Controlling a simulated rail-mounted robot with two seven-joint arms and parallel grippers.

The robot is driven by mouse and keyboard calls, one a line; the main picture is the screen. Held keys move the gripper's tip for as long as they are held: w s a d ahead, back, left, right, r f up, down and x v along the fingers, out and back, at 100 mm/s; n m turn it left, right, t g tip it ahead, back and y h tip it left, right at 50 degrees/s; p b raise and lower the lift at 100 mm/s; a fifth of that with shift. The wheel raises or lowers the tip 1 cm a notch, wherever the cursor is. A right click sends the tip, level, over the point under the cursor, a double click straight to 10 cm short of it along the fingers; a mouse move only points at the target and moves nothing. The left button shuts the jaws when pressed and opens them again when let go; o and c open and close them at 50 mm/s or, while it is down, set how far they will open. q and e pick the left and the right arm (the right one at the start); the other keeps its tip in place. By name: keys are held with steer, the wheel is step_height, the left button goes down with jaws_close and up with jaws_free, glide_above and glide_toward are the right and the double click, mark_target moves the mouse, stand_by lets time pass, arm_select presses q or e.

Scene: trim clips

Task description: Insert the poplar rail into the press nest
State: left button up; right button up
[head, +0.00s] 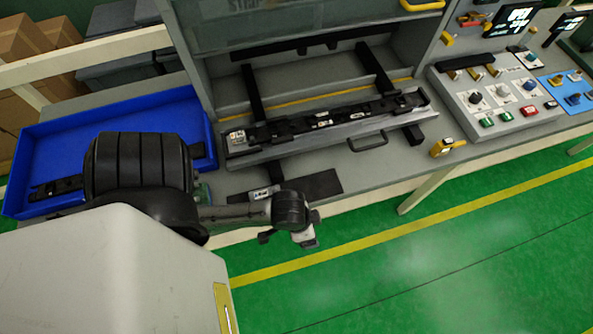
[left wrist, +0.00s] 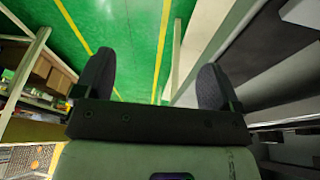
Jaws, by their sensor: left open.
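A long black rail with clips and small labels (head: 330,118) lies along the grey press nest (head: 240,157) in the head view. Another black rail part (head: 58,188) lies in the blue bin at the left, partly hidden by my arm. I cannot tell which is the poplar rail. My left gripper (head: 289,240) is in front of the bench edge, over the green floor, apart from both rails. The left wrist view shows its two dark fingers (left wrist: 155,85) spread wide with nothing between them. My right gripper is not in view.
The blue bin (head: 62,137) stands left of the press. A dark flat mat (head: 312,186) with a labelled piece (head: 262,194) lies on the bench front. A control panel (head: 500,100) with buttons is at the right. A metal handle (head: 368,143) juts from the nest front.

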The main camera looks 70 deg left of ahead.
arm_select(q)
steer(key=s, duration=0.1)
steer(key=s+r, duration=0.1)
steer(key=s+m, duration=0.1)
steer(key=shift+r+y, duration=0.3)
steer(key=shift+r, duration=0.1)
step_height(320, 180, up, 21)
steer(key=p, duration=2.1)
steer(key=shift+r+p, duration=0.2)
steer(key=shift+p, duration=0.1)
steer(key=shift+f, duration=0.1)
